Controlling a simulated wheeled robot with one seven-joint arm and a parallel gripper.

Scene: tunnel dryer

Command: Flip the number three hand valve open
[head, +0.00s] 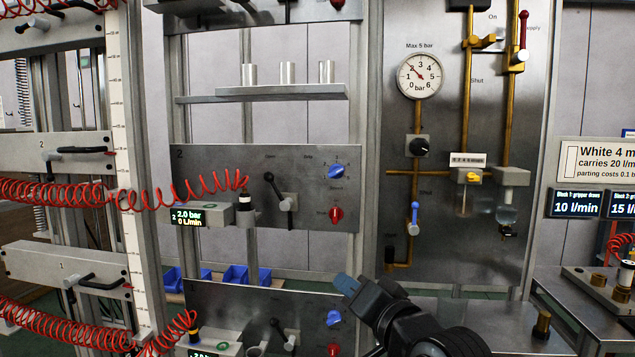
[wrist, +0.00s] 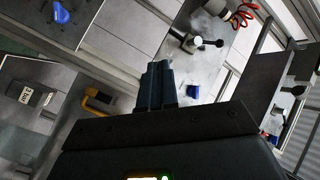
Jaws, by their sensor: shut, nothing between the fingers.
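No valve labelled three can be read in either view. A panel (head: 320,11) cut off by the top edge of the head view carries a black lever (head: 288,8); its number is out of frame. Below it, the panel marked 2 (head: 220,160) has a black lever (head: 275,188) tilted up to the left. The panel below that has another black lever (head: 279,333). My gripper (head: 347,284) is shut and empty, low in the head view in front of the lowest panel's right end. In the wrist view its fingers (wrist: 158,85) are together, touching nothing visible.
Red coiled hoses (head: 70,192) cross the left side. A steel shelf (head: 270,92) holds metal cups. A gauge panel (head: 450,230) with a blue-handled valve (head: 414,218) stands right of the panels. A black lever (wrist: 212,42) shows in the wrist view.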

